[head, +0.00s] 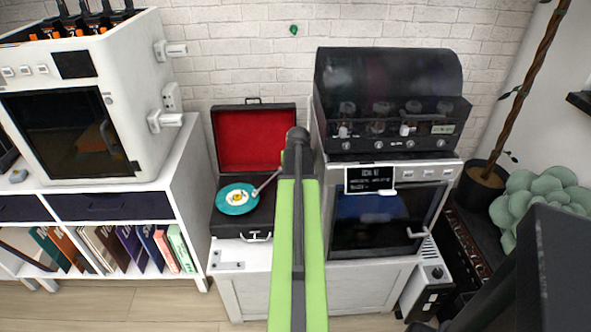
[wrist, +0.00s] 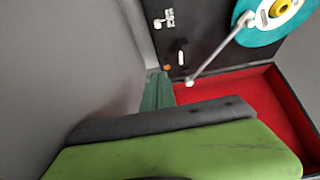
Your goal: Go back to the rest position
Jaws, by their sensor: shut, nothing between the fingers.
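My gripper (head: 297,145), green and dark grey, reaches up the middle of the head view. Its tip appears in front of the gap between the record player (head: 242,221) and the oven cabinet (head: 318,190). It looks shut, with nothing held. In the wrist view the green and dark grey gripper part (wrist: 170,140) fills the bottom, close to the player's red lid lining (wrist: 285,105). Whether it touches the player cannot be told. The player's lid is open, and a teal record (head: 236,199) lies on it.
The oven (head: 375,225) with a dark-hooded machine (head: 390,100) on top stands right of my arm. A white cabinet (head: 190,200) with a printer-like box (head: 140,100) is at left. A potted plant (head: 482,185) is at right. Bare floor (head: 150,308) shows at lower left.

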